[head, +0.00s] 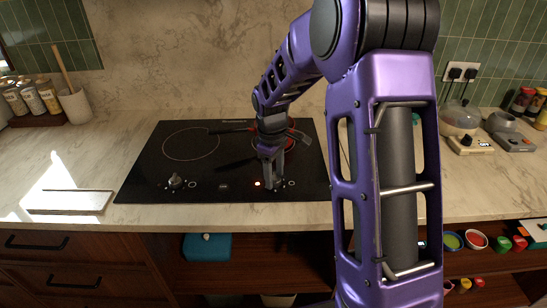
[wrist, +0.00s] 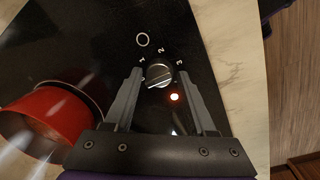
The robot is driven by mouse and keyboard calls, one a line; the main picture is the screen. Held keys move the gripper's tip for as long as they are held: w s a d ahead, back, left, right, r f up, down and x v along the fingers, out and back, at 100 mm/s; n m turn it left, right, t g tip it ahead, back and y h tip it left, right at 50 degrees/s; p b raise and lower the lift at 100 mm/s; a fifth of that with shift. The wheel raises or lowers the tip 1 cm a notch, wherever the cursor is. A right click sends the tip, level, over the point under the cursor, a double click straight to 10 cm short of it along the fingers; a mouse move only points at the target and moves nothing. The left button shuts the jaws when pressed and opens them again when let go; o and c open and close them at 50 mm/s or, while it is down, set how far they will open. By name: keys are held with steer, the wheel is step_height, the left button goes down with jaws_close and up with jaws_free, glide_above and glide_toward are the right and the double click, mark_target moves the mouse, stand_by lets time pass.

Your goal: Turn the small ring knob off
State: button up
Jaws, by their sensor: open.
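In the wrist view a round grey knob (wrist: 159,74) sits on the black cooktop beside a printed ring (wrist: 143,40). The numbers 1, 2 and 3 are printed around it, and its bar is tilted, pointing toward the 3 side. A red light (wrist: 175,97) glows beside it. My gripper (wrist: 160,72) is open, with one finger on each side of the knob; I cannot tell whether they touch it. In the head view my gripper (head: 270,184) reaches down to the right front of the cooktop (head: 140,190) and mostly hides this knob.
Another knob (head: 175,181) stands at the cooktop's left front. A red pot (wrist: 60,112) is close to my gripper's left finger in the wrist view; my arm partly hides it in the head view. A board (head: 70,202) lies on the left counter.

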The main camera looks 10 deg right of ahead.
step_height(320, 180, up, 17)
steer(key=shift+s+a+p, duration=0.3)
steer(key=shift+s+a, duration=0.15)
